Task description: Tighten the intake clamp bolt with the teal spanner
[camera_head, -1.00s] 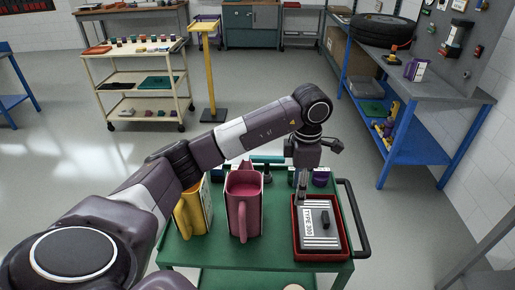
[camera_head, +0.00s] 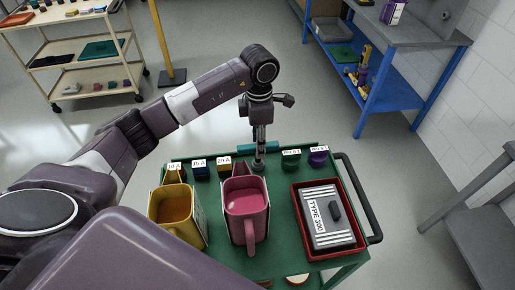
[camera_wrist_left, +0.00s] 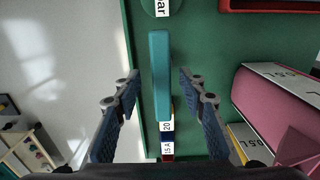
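The teal spanner (camera_wrist_left: 160,75) shows in the left wrist view as a long teal bar above the green cart top (camera_wrist_left: 215,50). My left gripper (camera_wrist_left: 160,82) is open. Its two blue-padded fingers stand either side of the bar in that view, with gaps; I cannot tell how far above it they are. I do not see the intake clamp bolt. My right gripper is not in view.
On the cart stand a yellow jug (camera_head: 175,207), a pink jug (camera_head: 245,205) and a red tray (camera_head: 298,220) holding a grey case. Small pieces labelled in amps (camera_head: 200,171) and others (camera_head: 291,158) line the far edge. A blue bench (camera_head: 385,80) stands behind right.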

